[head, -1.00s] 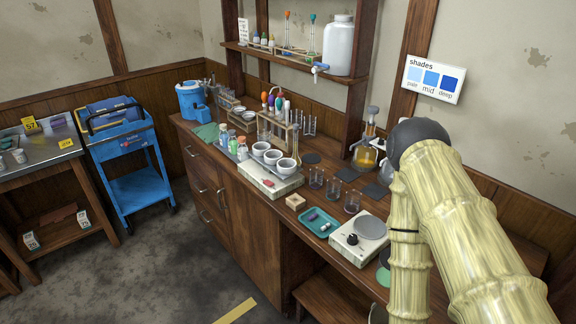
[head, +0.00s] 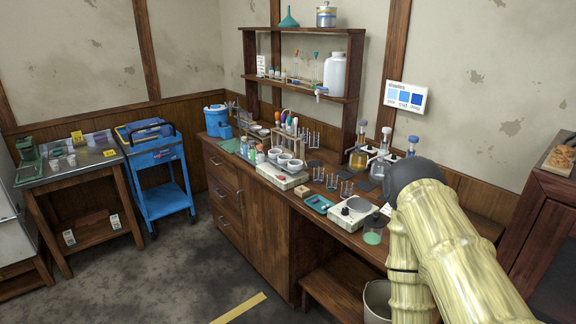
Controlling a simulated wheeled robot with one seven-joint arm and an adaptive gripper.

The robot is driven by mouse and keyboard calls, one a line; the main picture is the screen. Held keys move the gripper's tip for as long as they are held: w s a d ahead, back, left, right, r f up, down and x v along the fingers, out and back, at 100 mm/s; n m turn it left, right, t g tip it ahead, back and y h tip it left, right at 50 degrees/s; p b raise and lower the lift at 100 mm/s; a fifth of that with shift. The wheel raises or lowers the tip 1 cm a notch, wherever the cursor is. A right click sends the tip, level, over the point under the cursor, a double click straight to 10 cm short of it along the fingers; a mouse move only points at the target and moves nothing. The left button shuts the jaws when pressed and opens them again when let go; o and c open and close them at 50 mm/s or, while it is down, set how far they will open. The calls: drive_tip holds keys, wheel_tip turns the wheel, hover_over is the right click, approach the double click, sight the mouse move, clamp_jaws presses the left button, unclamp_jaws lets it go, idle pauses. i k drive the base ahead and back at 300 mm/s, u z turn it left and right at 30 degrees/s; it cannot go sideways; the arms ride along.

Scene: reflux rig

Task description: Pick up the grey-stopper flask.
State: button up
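Several stoppered flasks stand at the back right of the wooden bench in the head view. One flask (head: 358,160) holds amber liquid. Beside it on the right stands a clearer flask (head: 378,168) with a greyish stopper (head: 386,132). Another stopper, bluish (head: 412,141), shows farther right, its flask mostly hidden by my arm. The stoppers are small, so I cannot tell their shades surely. My arm fills the lower right, and my gripper is out of view.
Beakers (head: 346,188), a balance (head: 352,213), a teal tray (head: 318,204) and a hotplate (head: 282,177) crowd the bench in front of the flasks. A beaker of green liquid (head: 372,236) stands near the front edge. A bin (head: 377,300) stands below. Floor at left is clear.

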sight(302, 154)
drive_tip(key=u, duration=0.7)
drive_tip(key=i, duration=1.1)
drive_tip(key=z, duration=0.1)
